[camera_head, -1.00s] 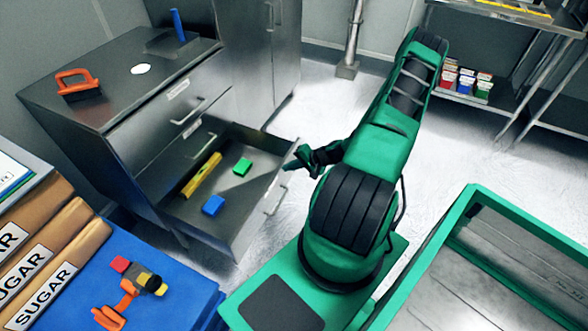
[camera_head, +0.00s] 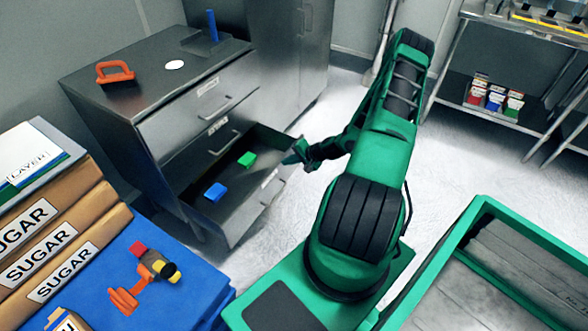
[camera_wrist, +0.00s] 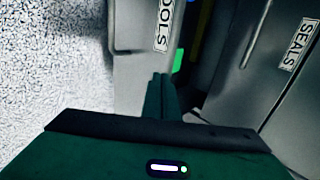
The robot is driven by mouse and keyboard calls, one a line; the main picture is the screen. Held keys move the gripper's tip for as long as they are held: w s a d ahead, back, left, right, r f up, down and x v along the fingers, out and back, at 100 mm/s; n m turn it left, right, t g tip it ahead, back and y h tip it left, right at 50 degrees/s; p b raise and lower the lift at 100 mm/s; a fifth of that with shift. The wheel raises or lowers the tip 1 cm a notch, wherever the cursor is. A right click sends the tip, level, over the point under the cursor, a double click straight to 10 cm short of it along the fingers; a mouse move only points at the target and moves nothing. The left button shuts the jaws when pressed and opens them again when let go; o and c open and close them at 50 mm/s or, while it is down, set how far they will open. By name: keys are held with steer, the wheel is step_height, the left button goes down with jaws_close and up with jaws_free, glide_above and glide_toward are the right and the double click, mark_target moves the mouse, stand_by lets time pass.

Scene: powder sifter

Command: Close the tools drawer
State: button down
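The tools drawer (camera_head: 246,218) is the low drawer of the grey metal cabinet and stands partly open. A blue block (camera_head: 215,192) and a green block (camera_head: 246,159) lie inside it. Its "TOOLS" front (camera_wrist: 135,28) shows at the top of the wrist view, with the green block (camera_wrist: 178,61) behind it. My gripper (camera_head: 293,158) is at the far end of the drawer front, near its top edge. In the wrist view, its fingers (camera_wrist: 161,95) are together and hold nothing visible. They appear to be against the front, but contact is not clear.
The "SEALS" drawer (camera_wrist: 280,70) above is shut. An orange-handled tool (camera_head: 116,73) and a blue upright piece (camera_head: 212,26) are on the cabinet top. A blue surface (camera_head: 190,290) with sugar bags (camera_head: 60,230) lies at the near left. Floor is clear right of the cabinet.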

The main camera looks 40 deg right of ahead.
steer(key=w+a, duration=0.2)
steer(key=w, duration=0.7)
steer(key=w+a, duration=0.3)
steer(key=w, duration=0.7)
steer(key=shift+a, duration=0.15)
steer(key=s+f+v, duration=0.2)
steer(key=v, duration=1)
steer(key=s+a+f+t+y, duration=0.1)
steer(key=s+a+f+t, duration=0.15)
steer(key=a, duration=0.35)
steer(key=s+a+f+t, duration=0.2)
steer(key=s+a+f, duration=0.15)
steer(key=a, duration=0.25)
steer(key=r+x, duration=0.2)
steer(key=x, duration=1)
steer(key=shift+w+a, duration=0.4)
steer(key=shift+w, duration=0.3)
steer(key=shift+w, duration=0.1)
